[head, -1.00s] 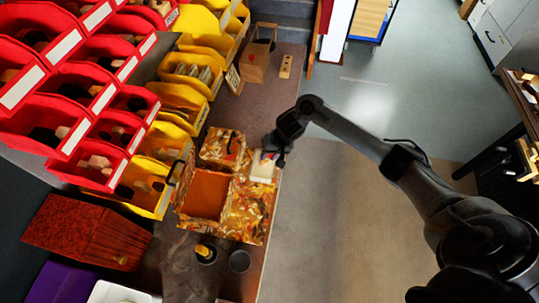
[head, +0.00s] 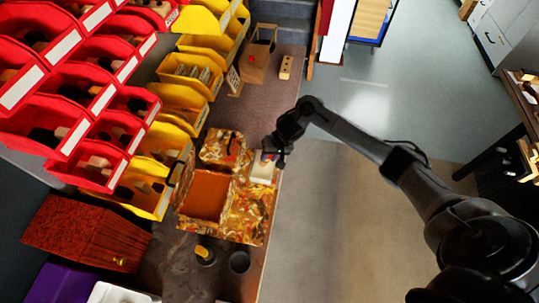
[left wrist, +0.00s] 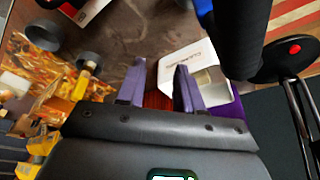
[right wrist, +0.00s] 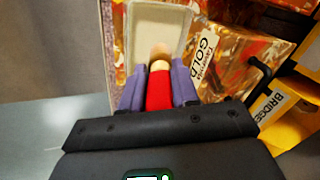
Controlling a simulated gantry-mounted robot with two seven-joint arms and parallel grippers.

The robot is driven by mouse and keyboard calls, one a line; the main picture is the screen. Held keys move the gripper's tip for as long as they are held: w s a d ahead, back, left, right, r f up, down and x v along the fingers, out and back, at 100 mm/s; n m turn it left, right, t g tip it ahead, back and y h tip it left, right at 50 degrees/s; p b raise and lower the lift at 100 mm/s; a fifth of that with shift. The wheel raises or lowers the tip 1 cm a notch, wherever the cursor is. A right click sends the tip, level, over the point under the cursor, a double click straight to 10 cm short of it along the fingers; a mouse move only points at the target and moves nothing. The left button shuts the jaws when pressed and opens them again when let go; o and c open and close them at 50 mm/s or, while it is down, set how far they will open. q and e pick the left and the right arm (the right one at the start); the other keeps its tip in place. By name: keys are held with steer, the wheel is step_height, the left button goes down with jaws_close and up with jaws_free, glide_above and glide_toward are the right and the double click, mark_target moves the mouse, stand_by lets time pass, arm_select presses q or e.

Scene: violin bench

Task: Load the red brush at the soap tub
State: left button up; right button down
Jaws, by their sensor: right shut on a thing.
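My right gripper (right wrist: 157,88) is shut on the red brush (right wrist: 158,92), whose pale tip points toward the soap tub. The soap tub (right wrist: 155,22) is a shallow, pale rectangular tray. The brush tip overlaps its near end in the right wrist view; I cannot tell whether it touches the soap. In the head view, my right gripper (head: 274,153) is at the upper end of the white tub (head: 262,170), with a small bit of red showing beside it. My left gripper (left wrist: 160,85) is open, with nothing between its fingers; it is outside the head view.
The tub stands on a patterned orange organizer (head: 255,205) near the bench's right edge. Red bins (head: 70,85) and yellow bins (head: 185,100) fill the left side. A dark cup (head: 240,262) and a yellow-topped jar (head: 205,255) stand in front. A wooden box (head: 257,65) is farther back.

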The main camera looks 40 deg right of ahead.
steer(key=shift+f, duration=0.5)
stand_by(0.3)
stand_by(0.4)
stand_by(0.8)
steer(key=shift+p, duration=0.35)
stand_by(0.3)
steer(key=shift+f, duration=0.1)
stand_by(0.6)
stand_by(0.5)
steer(key=shift+p, duration=0.35)
